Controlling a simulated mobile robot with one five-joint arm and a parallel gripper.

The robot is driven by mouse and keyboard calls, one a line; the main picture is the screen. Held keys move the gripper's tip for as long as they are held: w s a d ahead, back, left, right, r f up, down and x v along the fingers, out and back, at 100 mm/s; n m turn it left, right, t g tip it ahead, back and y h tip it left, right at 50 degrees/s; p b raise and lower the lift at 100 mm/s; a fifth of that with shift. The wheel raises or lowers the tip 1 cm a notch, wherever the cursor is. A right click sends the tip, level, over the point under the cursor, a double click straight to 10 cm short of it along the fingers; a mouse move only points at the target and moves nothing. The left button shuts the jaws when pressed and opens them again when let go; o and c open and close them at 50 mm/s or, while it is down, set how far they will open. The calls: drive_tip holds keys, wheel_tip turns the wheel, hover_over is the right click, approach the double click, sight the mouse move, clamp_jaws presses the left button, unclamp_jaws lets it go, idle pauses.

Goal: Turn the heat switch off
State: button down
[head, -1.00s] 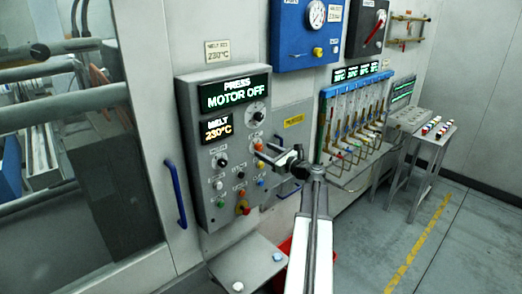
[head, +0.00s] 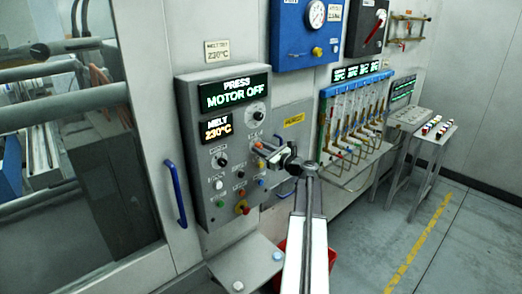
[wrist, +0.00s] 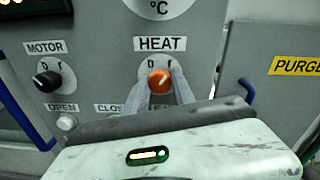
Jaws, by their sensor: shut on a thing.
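The heat switch (wrist: 159,80) is an orange round knob under the HEAT label (wrist: 161,43) on the grey press panel (head: 236,90). Its white pointer line leans to the upper right, toward the right-hand mark above it. My gripper (wrist: 160,92) is shut on the knob, one finger on each side. In the head view my gripper (head: 262,149) reaches the right side of the panel and largely hides the knob. The panel's displays read "PRESS MOTOR OFF" and "MELT 230°C".
A black motor knob (wrist: 47,80) sits left of the heat switch, with a white OPEN button (wrist: 66,121) below it. A blue door handle (head: 175,193) stands left and a grey ledge (head: 246,262) sits below.

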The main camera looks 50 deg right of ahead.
drive_tip(key=n, duration=0.6)
drive_tip(key=shift+r+n, duration=0.1)
drive_tip(key=shift+n, duration=0.3)
drive_tip(key=n, duration=0.6)
drive_tip(key=shift+w+a+p, duration=0.1)
drive_tip(key=shift+p, duration=0.2)
drive_tip(key=shift+n, duration=0.4)
drive_tip(key=c, duration=1.1)
unclamp_jaws()
drive_tip(key=shift+o, duration=0.2)
